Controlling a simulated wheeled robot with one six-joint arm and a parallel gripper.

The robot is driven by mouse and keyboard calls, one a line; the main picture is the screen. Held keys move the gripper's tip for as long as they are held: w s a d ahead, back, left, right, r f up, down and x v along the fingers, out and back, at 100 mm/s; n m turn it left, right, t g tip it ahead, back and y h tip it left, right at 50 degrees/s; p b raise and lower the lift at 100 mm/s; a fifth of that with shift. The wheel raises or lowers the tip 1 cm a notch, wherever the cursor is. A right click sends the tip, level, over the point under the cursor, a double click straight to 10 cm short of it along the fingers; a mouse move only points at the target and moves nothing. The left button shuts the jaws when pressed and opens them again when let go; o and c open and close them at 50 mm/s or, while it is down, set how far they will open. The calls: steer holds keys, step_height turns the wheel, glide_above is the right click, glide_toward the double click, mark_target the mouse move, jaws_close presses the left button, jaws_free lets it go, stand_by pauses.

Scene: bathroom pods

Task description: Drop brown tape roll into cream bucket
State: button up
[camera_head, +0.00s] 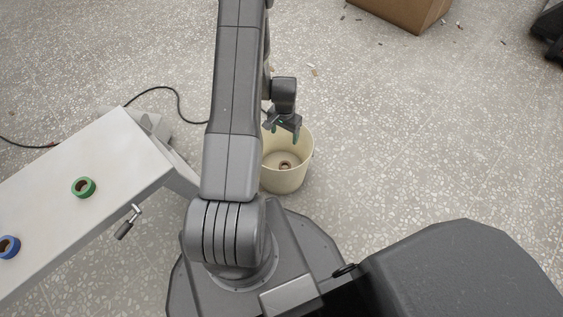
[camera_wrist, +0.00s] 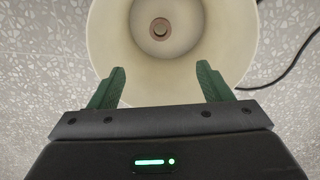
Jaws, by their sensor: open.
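The cream bucket (camera_head: 298,175) stands on the floor, just right of my arm in the head view. It fills the upper middle of the wrist view (camera_wrist: 105,45). The brown tape roll (camera_head: 285,164) lies inside on the bucket's bottom. In the wrist view the roll (camera_wrist: 160,27) shows as a small brown ring near the top edge. My gripper (camera_head: 287,132) is above the bucket, with its green fingers (camera_wrist: 160,85) spread apart and nothing between them. The roll is well below the fingers and apart from them.
A white table (camera_head: 95,172) at the left holds a green tape roll (camera_head: 84,187) and a blue tape roll (camera_head: 9,246). A black cable (camera_head: 165,88) runs along the floor. A cardboard box (camera_head: 405,10) stands at the top. Floor right of the bucket is clear.

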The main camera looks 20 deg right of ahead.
step_height(320, 180, up, 14)
steer(key=p, duration=0.4)
steer(key=shift+f, duration=0.1)
step_height(320, 180, down, 14)
steer(key=b, duration=0.4)
step_height(320, 180, up, 4)
steer(key=shift+f+p, duration=0.1)
steer(key=shift+p, duration=0.9)
